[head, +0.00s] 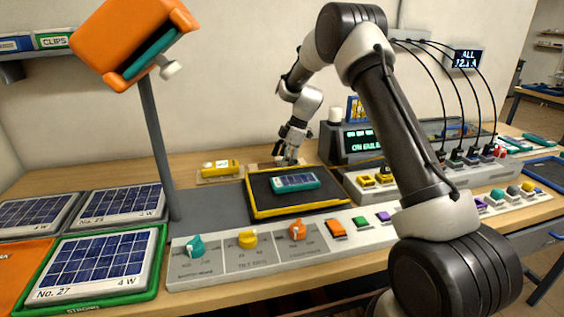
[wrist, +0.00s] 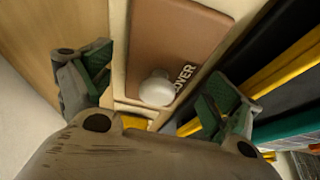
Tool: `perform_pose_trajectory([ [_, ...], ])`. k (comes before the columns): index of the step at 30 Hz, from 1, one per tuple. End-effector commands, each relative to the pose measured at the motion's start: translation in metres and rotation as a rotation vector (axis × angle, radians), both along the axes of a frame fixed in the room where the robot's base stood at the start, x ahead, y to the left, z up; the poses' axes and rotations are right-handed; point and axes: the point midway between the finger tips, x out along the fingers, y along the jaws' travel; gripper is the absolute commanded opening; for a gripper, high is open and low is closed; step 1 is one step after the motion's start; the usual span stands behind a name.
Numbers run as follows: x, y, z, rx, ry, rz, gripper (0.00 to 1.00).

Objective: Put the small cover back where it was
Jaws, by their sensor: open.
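The small cover shows in the wrist view as a brown plate (wrist: 170,40) with a round white knob (wrist: 157,88), framed by a pale border. The letters "OVER" show beside the knob. My gripper (wrist: 158,80) is open, with its green-padded fingers apart on either side of the knob. Nothing is held, and I cannot tell the exact height gap. In the head view my gripper (head: 287,157) is low at the back of the bench, just behind the black tray; it largely hides the cover there.
A black tray with a yellow rim (head: 262,206) holds a teal-framed solar panel (head: 295,182). A yellow device (head: 220,167) lies to the left. A console with a green display (head: 358,140) stands close on the right. A lamp post (head: 155,140) rises at the left.

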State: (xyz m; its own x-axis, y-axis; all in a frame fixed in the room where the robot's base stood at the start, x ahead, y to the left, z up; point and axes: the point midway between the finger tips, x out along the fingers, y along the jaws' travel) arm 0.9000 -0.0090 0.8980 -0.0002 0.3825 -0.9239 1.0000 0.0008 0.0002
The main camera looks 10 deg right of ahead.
Motion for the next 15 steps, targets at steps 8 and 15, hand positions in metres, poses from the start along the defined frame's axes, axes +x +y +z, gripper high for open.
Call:
perform_pose_trajectory([
  [8,0.001,-0.015,0.039,0.001,-0.005,-0.002,0.91],
  [15,0.001,-0.035,0.088,0.000,-0.004,-0.001,0.91],
])
